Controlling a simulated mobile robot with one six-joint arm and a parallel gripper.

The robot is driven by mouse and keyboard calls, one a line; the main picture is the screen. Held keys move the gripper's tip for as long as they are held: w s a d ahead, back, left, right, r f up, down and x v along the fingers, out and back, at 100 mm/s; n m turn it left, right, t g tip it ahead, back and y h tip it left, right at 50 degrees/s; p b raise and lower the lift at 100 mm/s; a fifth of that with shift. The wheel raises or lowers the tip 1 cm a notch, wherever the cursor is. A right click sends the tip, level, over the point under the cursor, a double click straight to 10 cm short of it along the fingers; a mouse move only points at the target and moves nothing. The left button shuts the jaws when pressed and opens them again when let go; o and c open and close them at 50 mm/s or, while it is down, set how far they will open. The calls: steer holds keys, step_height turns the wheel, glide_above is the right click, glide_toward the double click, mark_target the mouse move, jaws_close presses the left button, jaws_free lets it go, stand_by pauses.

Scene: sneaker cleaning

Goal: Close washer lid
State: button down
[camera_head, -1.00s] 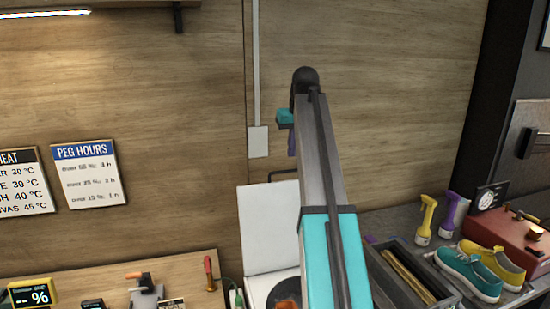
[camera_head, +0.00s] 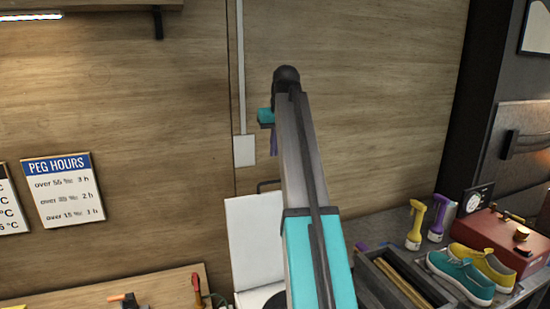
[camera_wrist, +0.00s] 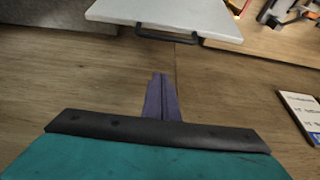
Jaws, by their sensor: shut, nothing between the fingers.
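The washer's white lid (camera_head: 256,238) stands raised against the wood wall in the head view, with a dark bar handle (camera_head: 268,185) at its top edge. My arm covers its right side. In the wrist view the lid (camera_wrist: 170,14) is at the top, with its black handle (camera_wrist: 166,36) along the near edge. My gripper (camera_wrist: 161,84) has its purple fingers together and empty, apart from the handle. In the head view my gripper (camera_head: 273,143) shows partly behind my arm, above the lid. Most of the washer's body is hidden or below the picture.
A grey tray (camera_head: 395,280), a yellow spray bottle (camera_head: 415,225), teal and yellow sneakers (camera_head: 461,277) and a red box (camera_head: 503,241) stand on the counter at right. A wooden bench (camera_head: 120,290) with tools is at lower left. A white wall conduit (camera_head: 240,80) runs above the lid.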

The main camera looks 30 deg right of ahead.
steer(key=a+b+x, duration=0.1)
steer(key=b+x, duration=0.2)
steer(key=x, duration=0.7)
steer(key=shift+s+r, duration=0.2)
steer(key=shift+s, duration=1.85)
steer(key=shift+a, duration=0.1)
steer(key=shift+s, duration=0.1)
